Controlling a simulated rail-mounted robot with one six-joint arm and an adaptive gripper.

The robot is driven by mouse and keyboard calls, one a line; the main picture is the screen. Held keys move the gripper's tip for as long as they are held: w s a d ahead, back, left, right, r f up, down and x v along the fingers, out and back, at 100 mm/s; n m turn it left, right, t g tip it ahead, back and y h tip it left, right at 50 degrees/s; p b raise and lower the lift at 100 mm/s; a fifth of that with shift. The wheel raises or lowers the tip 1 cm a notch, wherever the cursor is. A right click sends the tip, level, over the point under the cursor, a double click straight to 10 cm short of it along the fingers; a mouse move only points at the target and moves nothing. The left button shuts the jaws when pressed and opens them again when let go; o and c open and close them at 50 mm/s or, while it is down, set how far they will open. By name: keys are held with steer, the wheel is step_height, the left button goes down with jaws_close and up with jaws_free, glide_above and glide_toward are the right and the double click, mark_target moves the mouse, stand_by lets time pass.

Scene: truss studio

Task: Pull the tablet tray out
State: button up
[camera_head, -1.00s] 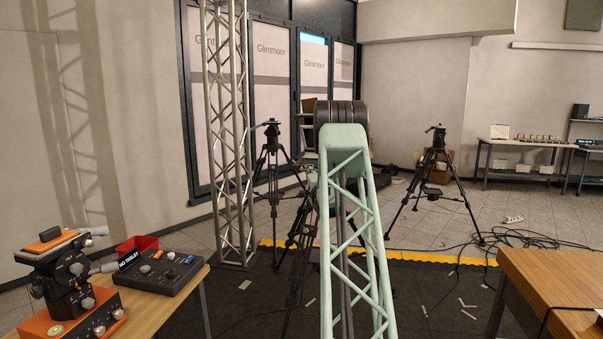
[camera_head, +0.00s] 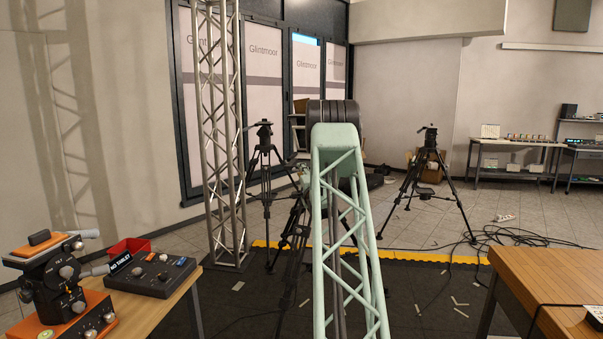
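A black and orange device (camera_head: 62,278) with several knobs and an orange top plate stands on the wooden table at the lower left. I cannot tell which part of the device is the tablet tray, and no tablet is seen. My pale green truss arm (camera_head: 343,230) reaches forward through the middle of the view, well to the right of the device. My gripper is not seen; the arm may hide it.
A black control box (camera_head: 152,274) and a red bin (camera_head: 130,247) share the left table (camera_head: 122,317). A wooden table (camera_head: 545,278) stands at right. Tripods (camera_head: 264,165) (camera_head: 430,175), a metal truss column (camera_head: 222,140) and floor cables (camera_head: 500,236) stand or lie beyond. Dark floor separates the tables.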

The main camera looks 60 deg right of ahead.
steer(key=v, duration=1.1)
steer(key=shift+s, duration=0.2)
steer(key=shift+a, duration=0.15)
stand_by(0.5)
